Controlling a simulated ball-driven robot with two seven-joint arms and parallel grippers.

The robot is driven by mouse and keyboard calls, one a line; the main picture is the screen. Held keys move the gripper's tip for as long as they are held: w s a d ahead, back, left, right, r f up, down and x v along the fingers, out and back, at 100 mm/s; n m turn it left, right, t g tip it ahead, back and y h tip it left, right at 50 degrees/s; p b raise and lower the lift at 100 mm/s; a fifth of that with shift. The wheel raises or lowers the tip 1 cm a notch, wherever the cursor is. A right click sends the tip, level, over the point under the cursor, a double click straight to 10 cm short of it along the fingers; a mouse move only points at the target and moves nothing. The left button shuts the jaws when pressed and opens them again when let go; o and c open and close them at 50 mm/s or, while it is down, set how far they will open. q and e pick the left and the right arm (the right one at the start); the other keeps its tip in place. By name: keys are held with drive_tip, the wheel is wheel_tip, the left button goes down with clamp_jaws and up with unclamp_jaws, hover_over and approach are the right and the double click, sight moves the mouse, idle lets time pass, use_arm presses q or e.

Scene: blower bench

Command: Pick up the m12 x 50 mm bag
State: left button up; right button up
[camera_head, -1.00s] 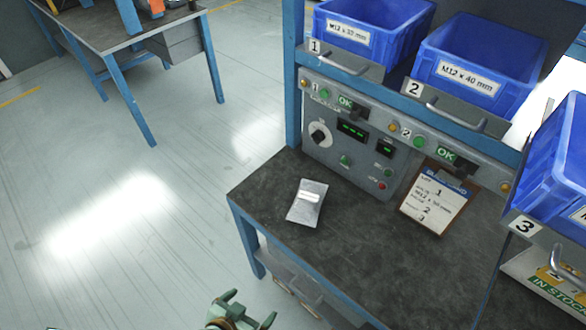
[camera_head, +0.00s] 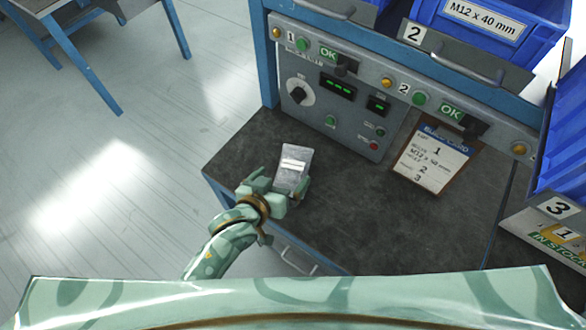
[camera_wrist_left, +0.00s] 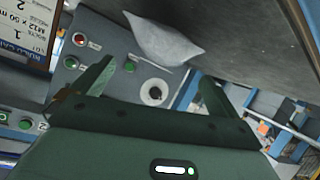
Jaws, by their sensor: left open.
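The bag (camera_head: 293,165), small and silvery with a white label too small to read, lies near the left front part of the dark bench top (camera_head: 350,215). My left gripper (camera_head: 279,187) is open at the bag's near end, its fingers partly hiding that end. In the left wrist view the bag (camera_wrist_left: 165,40) is ahead of the open left gripper (camera_wrist_left: 155,88), beyond the fingertips and not gripped. Whether a finger touches it I cannot tell. My right gripper is not in view.
A grey control panel (camera_head: 345,100) stands behind the bag. Blue bins, one labelled M12 x 40 mm (camera_head: 485,20), sit above. The bench middle is clear.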

sight(286, 171)
use_arm(q)
drive_tip(key=b+x, duration=0.1)
drive_tip(key=x, duration=0.1)
drive_tip(key=b+x, duration=0.1)
drive_tip(key=x, duration=0.2)
drive_tip(key=shift+s+a+f, duration=0.1)
drive_tip(key=shift+a+f, duration=0.15)
drive_tip(key=shift+w+d, duration=0.15)
drive_tip(key=shift+w, duration=0.15)
drive_tip(key=shift+s, duration=0.1)
drive_tip(key=shift+c, duration=0.6)
drive_tip(key=c, duration=1.4)
drive_tip(key=shift+o, duration=0.2)
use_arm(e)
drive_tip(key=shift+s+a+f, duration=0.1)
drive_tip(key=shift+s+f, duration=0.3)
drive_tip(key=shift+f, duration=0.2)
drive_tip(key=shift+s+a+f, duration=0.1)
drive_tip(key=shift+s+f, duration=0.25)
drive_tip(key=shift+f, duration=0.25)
use_arm(q)
drive_tip(key=shift+r, duration=0.15)
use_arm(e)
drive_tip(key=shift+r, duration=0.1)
